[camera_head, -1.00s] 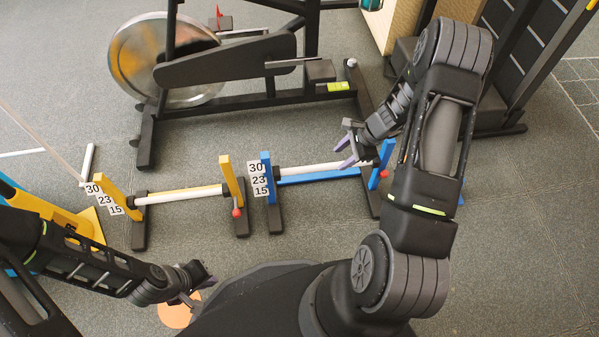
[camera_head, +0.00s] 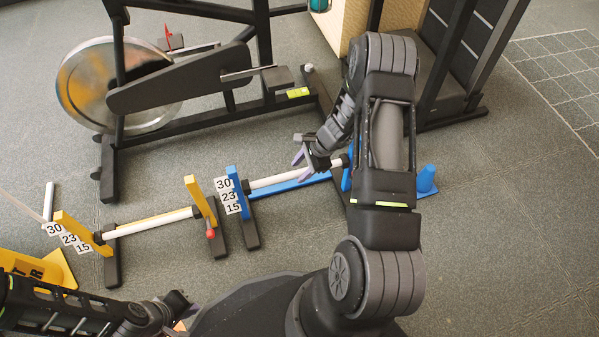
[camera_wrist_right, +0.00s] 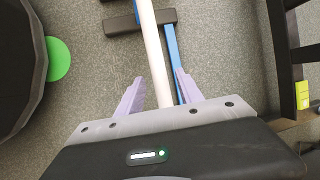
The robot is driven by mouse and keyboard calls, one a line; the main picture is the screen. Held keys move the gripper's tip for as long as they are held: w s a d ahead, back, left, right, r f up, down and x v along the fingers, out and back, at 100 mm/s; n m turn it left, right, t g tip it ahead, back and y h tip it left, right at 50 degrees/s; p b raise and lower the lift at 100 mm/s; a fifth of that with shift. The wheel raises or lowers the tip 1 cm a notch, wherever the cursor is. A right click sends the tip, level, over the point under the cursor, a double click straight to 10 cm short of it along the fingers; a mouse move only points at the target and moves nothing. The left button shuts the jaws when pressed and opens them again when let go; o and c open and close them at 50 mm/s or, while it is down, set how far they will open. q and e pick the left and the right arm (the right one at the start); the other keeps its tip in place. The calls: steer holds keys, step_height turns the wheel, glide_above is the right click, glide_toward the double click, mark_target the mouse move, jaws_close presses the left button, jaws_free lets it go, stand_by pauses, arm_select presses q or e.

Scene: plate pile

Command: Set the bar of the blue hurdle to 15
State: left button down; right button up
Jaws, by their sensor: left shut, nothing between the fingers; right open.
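The blue hurdle stands on the floor in the middle of the head view, with its blue left post (camera_head: 238,196) beside white labels (camera_head: 228,196) reading 30, 23 and 15 from top down. Its white bar (camera_head: 272,180) has dark ends and appears near the upper labels; the exact level is unclear. A blue rail (camera_head: 297,184) runs along it. My right gripper (camera_head: 303,163) is open over the bar's right part. In the right wrist view, the white bar (camera_wrist_right: 153,52) runs between its lilac fingers (camera_wrist_right: 159,76), without clear contact. My left gripper (camera_head: 186,303) is shut and empty, low in the view.
A yellow hurdle (camera_head: 198,200) with its own labels (camera_head: 68,239) stands just left. An exercise bike (camera_head: 180,85) stands behind both. A yellow floor sign (camera_head: 55,268) is at lower left.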

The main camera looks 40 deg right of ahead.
steer(key=shift+w+a+f, duration=0.15)
steer(key=shift+f, duration=0.25)
steer(key=shift+c, duration=0.3)
jaws_close()
stand_by(0.9)
